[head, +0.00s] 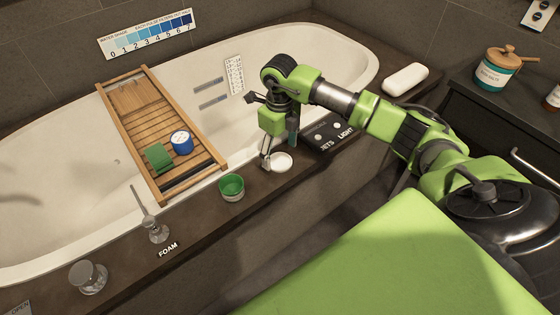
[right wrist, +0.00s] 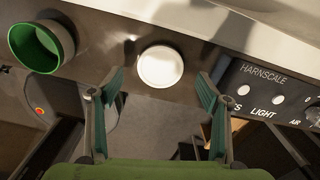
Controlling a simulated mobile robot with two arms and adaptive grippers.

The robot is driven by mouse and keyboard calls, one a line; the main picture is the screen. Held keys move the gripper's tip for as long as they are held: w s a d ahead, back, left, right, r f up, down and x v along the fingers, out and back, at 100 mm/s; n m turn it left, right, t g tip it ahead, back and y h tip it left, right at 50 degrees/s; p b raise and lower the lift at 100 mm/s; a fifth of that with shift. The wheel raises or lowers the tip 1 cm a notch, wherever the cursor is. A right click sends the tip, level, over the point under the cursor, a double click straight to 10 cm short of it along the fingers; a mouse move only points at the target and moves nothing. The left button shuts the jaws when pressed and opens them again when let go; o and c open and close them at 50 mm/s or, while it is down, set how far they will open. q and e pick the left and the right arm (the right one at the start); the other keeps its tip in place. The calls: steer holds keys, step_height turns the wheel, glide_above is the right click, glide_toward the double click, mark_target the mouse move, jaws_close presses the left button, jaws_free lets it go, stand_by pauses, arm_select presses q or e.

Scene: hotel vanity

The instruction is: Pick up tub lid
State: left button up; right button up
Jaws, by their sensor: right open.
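The tub lid (head: 280,162) is a white, flat, round disc lying on the dark stone edge of the bathtub. It also shows in the right wrist view (right wrist: 160,66), at the upper middle, just beyond and between my fingertips. An open green tub (head: 231,187) stands to its left on the same ledge, and shows at the upper left in the right wrist view (right wrist: 40,46). My right gripper (head: 267,158) points down beside the lid, open and empty. Its two spread fingers show in the right wrist view (right wrist: 160,86). My left gripper is in neither view.
A control panel (head: 333,134) with knobs sits right of the lid. A wooden caddy (head: 215,157) spans the bathtub, carrying a blue jar (head: 182,142) and a green block (head: 158,157). A faucet (head: 156,232) stands farther left on the ledge. A white soap-like bar (head: 405,80) lies at the back right.

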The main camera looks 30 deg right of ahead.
mark_target(281, 162)
step_height(281, 162, down, 3)
steer(key=shift+r, duration=0.2)
steer(key=c, duration=0.8)
steer(key=shift+o, duration=0.2)
steer(key=shift+r, duration=0.15)
